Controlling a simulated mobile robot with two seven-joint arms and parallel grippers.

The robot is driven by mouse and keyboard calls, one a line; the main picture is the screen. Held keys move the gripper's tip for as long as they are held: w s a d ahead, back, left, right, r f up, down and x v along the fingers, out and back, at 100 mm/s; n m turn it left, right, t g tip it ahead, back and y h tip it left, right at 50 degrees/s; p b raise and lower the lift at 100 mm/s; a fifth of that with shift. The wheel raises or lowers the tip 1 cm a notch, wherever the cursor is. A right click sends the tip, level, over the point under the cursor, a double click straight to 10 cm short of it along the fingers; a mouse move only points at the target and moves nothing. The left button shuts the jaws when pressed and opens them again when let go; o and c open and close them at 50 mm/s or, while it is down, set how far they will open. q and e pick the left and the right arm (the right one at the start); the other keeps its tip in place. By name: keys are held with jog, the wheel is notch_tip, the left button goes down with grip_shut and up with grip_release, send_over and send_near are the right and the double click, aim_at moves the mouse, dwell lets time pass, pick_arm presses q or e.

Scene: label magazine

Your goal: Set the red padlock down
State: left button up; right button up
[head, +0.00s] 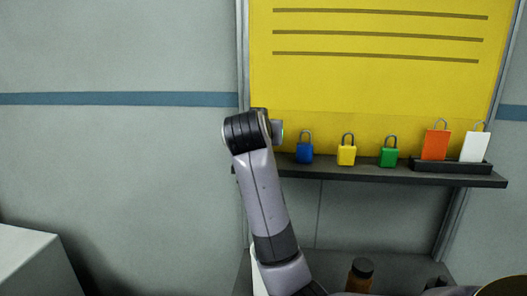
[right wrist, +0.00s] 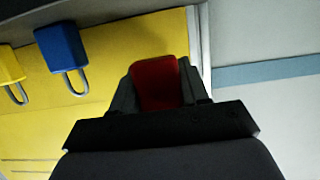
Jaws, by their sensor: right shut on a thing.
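The red padlock (right wrist: 160,88) is between the fingers of my right gripper (right wrist: 157,76), which is shut on it in the right wrist view. Only its red body shows; the shackle cannot be made out. In the head view my right arm hides the gripper and the padlock near the shelf's left end. The shelf (head: 345,173) carries a blue padlock (head: 305,153), a yellow padlock (head: 346,156) and a green padlock (head: 389,157) in a row, upright. The blue one also shows in the right wrist view (right wrist: 60,48), apart from my gripper. My left gripper is not in view.
An orange-red tag (head: 435,145) and a white tag (head: 474,147) stand in a black holder (head: 450,166) at the shelf's right. A yellow board (head: 375,85) rises behind. A bottle with a dark cap (head: 361,275) stands below. A pale box (head: 35,265) is at lower left.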

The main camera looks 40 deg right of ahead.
jog(key=shift+f, duration=2.2)
jog(key=shift+f, duration=0.2)
jog(key=o, duration=1.1)
